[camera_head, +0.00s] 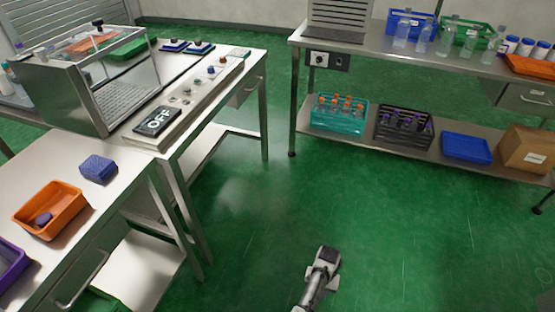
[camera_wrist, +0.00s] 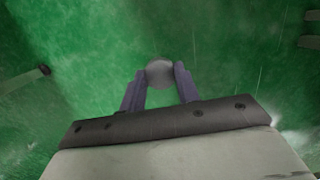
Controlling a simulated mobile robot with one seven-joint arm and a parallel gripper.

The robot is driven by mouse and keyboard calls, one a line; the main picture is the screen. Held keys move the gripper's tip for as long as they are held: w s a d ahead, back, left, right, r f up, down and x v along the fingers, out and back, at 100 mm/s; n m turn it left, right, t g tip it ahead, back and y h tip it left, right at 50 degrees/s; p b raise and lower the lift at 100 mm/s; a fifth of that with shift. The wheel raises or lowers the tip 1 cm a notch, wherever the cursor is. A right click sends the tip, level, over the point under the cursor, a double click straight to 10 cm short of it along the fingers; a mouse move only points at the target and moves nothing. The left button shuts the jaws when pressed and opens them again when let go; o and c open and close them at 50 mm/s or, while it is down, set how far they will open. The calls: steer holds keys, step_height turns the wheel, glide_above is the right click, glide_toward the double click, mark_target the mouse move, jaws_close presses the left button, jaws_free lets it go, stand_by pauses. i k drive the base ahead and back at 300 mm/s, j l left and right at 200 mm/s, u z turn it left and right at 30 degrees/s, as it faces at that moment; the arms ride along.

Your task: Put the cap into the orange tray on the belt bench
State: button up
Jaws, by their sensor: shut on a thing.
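A grey round cap (camera_wrist: 160,73) is held between the two fingers of my gripper (camera_wrist: 160,86) in the wrist view, over open green floor. My gripper shows from above at the bottom of the head view (camera_head: 326,256), away from the benches; the cap cannot be made out there. An orange tray (camera_head: 69,219) sits on the left bench with a small dark blue-purple piece in it. Another orange tray (camera_head: 530,67) stands on the right bench at the picture edge. Which bench is the belt bench I cannot tell for sure.
A blue block (camera_head: 98,168) and a purple tray (camera_head: 8,265) flank the left orange tray. A machine with a clear cover (camera_head: 125,85) and an OFF sign (camera_head: 157,121) stands behind. The right bench's lower shelf holds a teal crate (camera_head: 338,116). The floor between benches is clear.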

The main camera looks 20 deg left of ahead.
mark_target(52, 210)
steer(key=i, duration=1.1)
steer(key=i+z, duration=0.7)
steer(key=i, duration=0.15)
steer(key=i+z, duration=0.3)
steer(key=z, duration=0.2)
steer(key=i+z, duration=0.3)
steer(key=z, duration=0.15)
steer(key=i+u, duration=0.25)
steer(key=i+l+u, duration=0.1)
steer(key=u, duration=4.35)
